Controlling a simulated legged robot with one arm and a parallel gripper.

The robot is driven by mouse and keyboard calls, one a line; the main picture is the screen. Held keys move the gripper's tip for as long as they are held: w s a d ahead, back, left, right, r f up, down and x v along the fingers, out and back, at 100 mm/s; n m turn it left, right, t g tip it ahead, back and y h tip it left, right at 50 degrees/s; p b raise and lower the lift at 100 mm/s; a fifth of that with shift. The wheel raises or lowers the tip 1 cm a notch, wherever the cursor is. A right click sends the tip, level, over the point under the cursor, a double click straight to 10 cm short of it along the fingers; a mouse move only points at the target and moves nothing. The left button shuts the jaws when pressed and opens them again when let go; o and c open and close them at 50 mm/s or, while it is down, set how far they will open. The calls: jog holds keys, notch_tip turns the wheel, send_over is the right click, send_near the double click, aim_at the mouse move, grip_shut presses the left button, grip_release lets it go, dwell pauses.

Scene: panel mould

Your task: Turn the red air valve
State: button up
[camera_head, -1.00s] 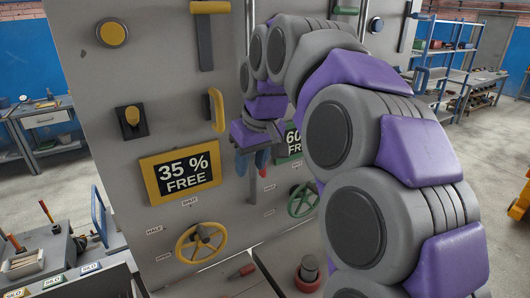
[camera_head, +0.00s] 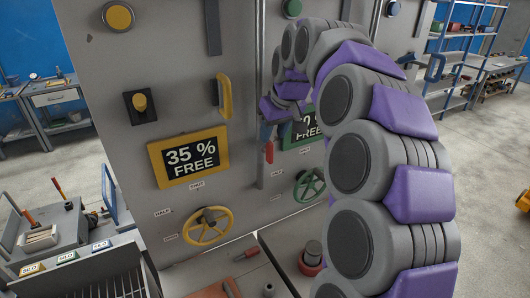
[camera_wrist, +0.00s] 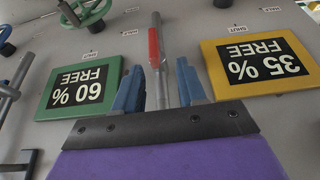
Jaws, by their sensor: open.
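The red air valve shows as a red-sleeved lever (camera_wrist: 154,48) on a thin grey pipe in the wrist view. In the head view its red part (camera_head: 269,152) stands on the panel between the yellow and green signs, just below my gripper (camera_head: 275,132). My gripper also shows in the wrist view (camera_wrist: 158,88), with its two blue fingers apart. The pipe runs between the fingers in that picture, with the red sleeve beyond their tips. I cannot tell whether the fingers touch it. My arm partly hides the green sign in the head view.
A yellow 35 % sign (camera_head: 189,157) and yellow handwheel (camera_head: 206,227) are on the left panel. A green 60 % sign (camera_wrist: 83,88) and green handwheel (camera_head: 309,186) are on the right. A yellow handle (camera_head: 223,97) projects above. A bench with tools stands at the lower left.

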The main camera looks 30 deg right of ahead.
aim_at(272, 146)
jog(key=x, duration=0.9)
jog(key=shift+w+a+f, duration=0.1)
jog(key=shift+d, duration=0.9)
jog(key=shift+c, duration=0.7)
jog(key=shift+d, duration=0.1)
jog(key=shift+c, duration=0.7)
jog(key=shift+a, duration=0.45)
jog(key=c, duration=0.3)
jog(key=shift+a, duration=0.1)
jog(key=shift+c, duration=0.8)
grip_shut()
